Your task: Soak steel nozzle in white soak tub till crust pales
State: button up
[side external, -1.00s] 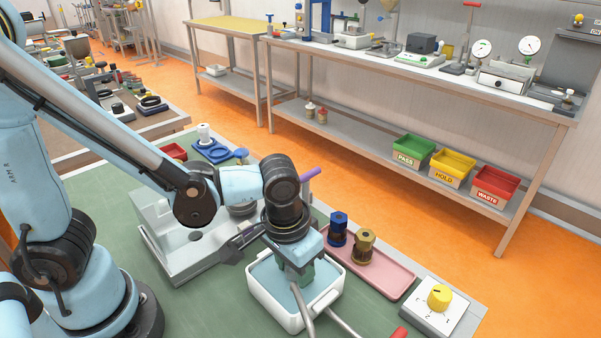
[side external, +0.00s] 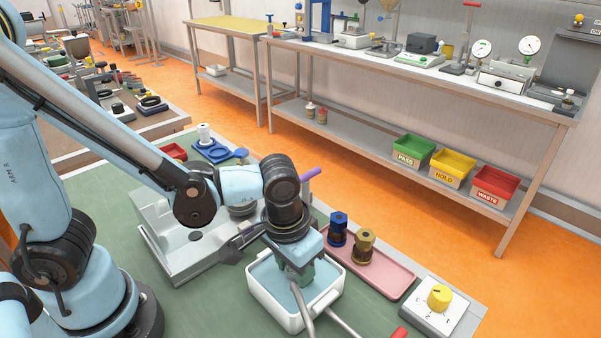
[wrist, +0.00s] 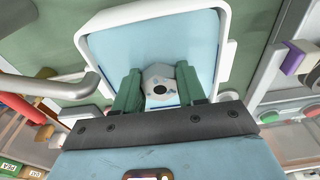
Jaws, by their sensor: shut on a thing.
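The white soak tub (side external: 257,297) stands on the green mat with pale blue liquid inside, and its rim also shows in the wrist view (wrist: 226,45). My gripper (wrist: 158,88) points down into the tub, its green fingers shut on the steel nozzle (wrist: 158,72). In the wrist view the nozzle's grey end shows between the fingers, with bluish patches and a dark spot on it. How deep it sits in the liquid I cannot tell. In the side view my gripper (side external: 298,274) hides the nozzle.
A pink tray (side external: 385,280) right of the tub holds a blue nozzle (side external: 339,230) and a brass-coloured one (side external: 363,246). A grey machine block (side external: 165,250) stands left of the tub. Metal rods cross the tub's front edge.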

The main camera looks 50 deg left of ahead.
jog(key=shift+r, duration=4.25)
